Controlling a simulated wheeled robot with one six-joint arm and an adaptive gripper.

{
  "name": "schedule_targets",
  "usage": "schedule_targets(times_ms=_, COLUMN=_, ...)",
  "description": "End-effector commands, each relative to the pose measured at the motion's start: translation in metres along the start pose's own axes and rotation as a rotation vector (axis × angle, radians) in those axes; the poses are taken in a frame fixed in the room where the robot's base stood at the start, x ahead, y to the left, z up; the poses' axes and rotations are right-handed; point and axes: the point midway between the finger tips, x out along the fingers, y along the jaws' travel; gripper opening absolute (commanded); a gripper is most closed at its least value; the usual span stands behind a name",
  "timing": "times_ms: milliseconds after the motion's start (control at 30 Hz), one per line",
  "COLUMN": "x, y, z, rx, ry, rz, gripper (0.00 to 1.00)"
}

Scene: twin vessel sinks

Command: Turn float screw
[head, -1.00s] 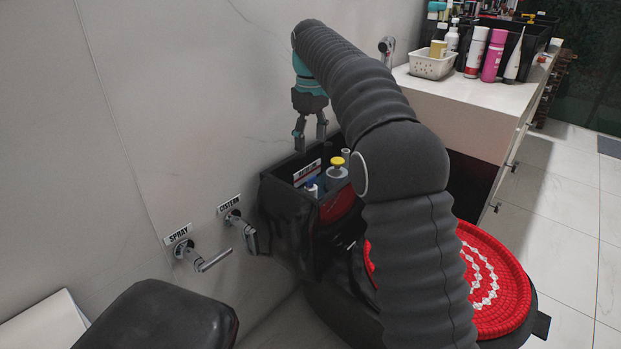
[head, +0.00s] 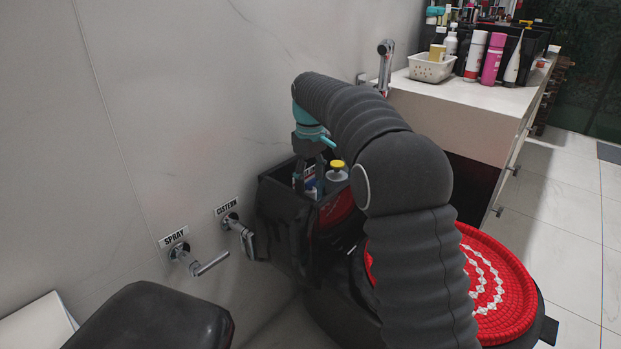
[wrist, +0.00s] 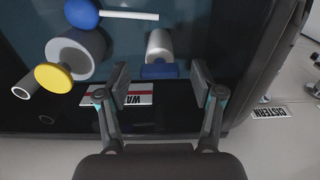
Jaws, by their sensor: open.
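The open black cistern (head: 283,222) stands against the wall. My gripper (head: 311,178) points down into its top, fingers apart and empty. In the wrist view the gripper (wrist: 160,82) has a grey cylinder (wrist: 159,45) with a blue block (wrist: 159,71) just beyond and between its fingertips; contact cannot be told. Left of them are a yellow-capped part (wrist: 54,77) on a thick grey cylinder (wrist: 74,53) and a blue ball (wrist: 82,13) with a white rod (wrist: 129,15). The yellow cap also shows in the head view (head: 337,164). Which part is the float screw is not clear.
A white label (wrist: 131,94) is partly hidden by the left finger. Spray (head: 198,262) and cistern (head: 240,237) valves project from the wall at left. A red woven round cover (head: 492,285) lies right of my arm. A white counter (head: 465,112) stands behind.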

Motion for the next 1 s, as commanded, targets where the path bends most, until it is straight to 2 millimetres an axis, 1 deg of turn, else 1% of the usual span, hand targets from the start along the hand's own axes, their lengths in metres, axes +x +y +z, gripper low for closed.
schedule_targets(times_ms=33, x=-0.0001, y=0.0, z=0.0, rx=0.0, ry=0.0, rz=0.0, gripper=0.64)
schedule_targets(times_ms=67, x=-0.0001, y=0.0, z=0.0, rx=0.0, ry=0.0, rz=0.0, gripper=0.57)
schedule_targets(times_ms=100, x=-0.0001, y=0.0, z=0.0, rx=0.0, ry=0.0, rz=0.0, gripper=0.47)
schedule_targets(times_ms=167, x=-0.0002, y=0.0, z=0.0, rx=0.0, ry=0.0, rz=0.0, gripper=0.32)
schedule_targets(times_ms=200, x=-0.0001, y=0.0, z=0.0, rx=0.0, ry=0.0, rz=0.0, gripper=0.22)
schedule_targets(times_ms=267, x=-0.0001, y=0.0, z=0.0, rx=0.0, ry=0.0, rz=0.0, gripper=0.07)
schedule_targets(times_ms=467, x=-0.0025, y=-0.0002, z=0.0001, rx=0.024, ry=-0.001, rz=-0.001, gripper=0.07)
schedule_targets(times_ms=667, x=-0.0072, y=-0.0003, z=-0.0001, rx=0.188, ry=-0.002, rz=-0.002, gripper=0.07)
schedule_targets(times_ms=833, x=-0.005, y=-0.0002, z=-0.0002, rx=0.346, ry=-0.002, rz=-0.001, gripper=0.07)
schedule_targets(times_ms=1000, x=-0.0019, y=-0.0001, z=-0.0005, rx=0.437, ry=-0.001, rz=-0.001, gripper=0.07)
